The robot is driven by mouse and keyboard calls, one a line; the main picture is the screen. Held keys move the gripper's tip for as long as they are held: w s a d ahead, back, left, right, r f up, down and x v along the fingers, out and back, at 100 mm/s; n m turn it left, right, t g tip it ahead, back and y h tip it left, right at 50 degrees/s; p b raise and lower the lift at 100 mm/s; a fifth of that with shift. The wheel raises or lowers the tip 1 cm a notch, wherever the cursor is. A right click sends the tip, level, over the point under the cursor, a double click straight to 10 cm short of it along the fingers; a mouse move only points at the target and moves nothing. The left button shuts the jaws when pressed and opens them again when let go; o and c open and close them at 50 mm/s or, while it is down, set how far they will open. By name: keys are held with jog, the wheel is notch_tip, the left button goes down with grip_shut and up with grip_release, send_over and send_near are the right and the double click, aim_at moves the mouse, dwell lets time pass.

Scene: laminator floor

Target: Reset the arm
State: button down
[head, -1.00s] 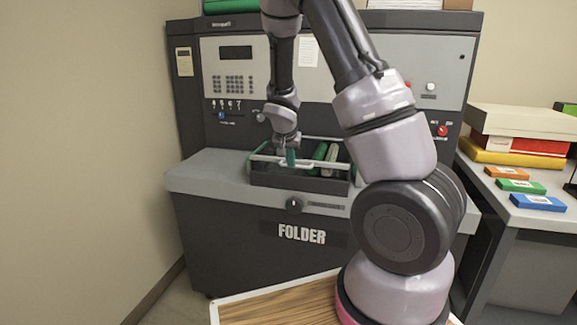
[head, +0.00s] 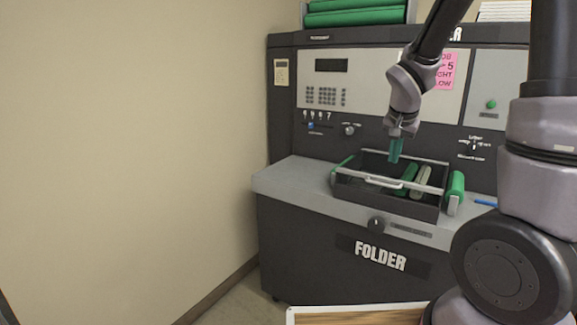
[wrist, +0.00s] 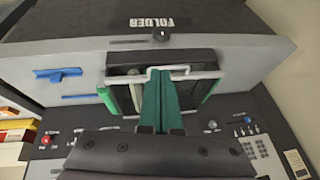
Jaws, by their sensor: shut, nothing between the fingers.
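My gripper (head: 395,158) has teal-green fingers. They are shut together with nothing between them. They point down just above the dark tray (head: 385,206) on the folder machine (head: 310,240). In the wrist view the shut fingers (wrist: 161,75) overlap the tray and its pale handle and hide part of its inside. My arm comes in from the upper right of the head view and bends down at the wrist.
The machine's control panel (head: 345,82) stands behind. A bare wall (head: 130,150) closes the left side.

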jog(key=s+a+r+n+t+y, duration=0.1)
jog(key=s+a+r, duration=0.1)
jog(key=s+r, duration=0.6)
jog(key=s+a+r+n+t+y, duration=0.1)
jog(key=s+a+r+n+y, duration=0.1)
jog(key=s+r, duration=0.5)
jog(key=s+a, duration=0.1)
jog(key=s, duration=0.3)
jog(key=shift+s+r+y, duration=0.3)
jog(key=shift+s+r, duration=0.1)
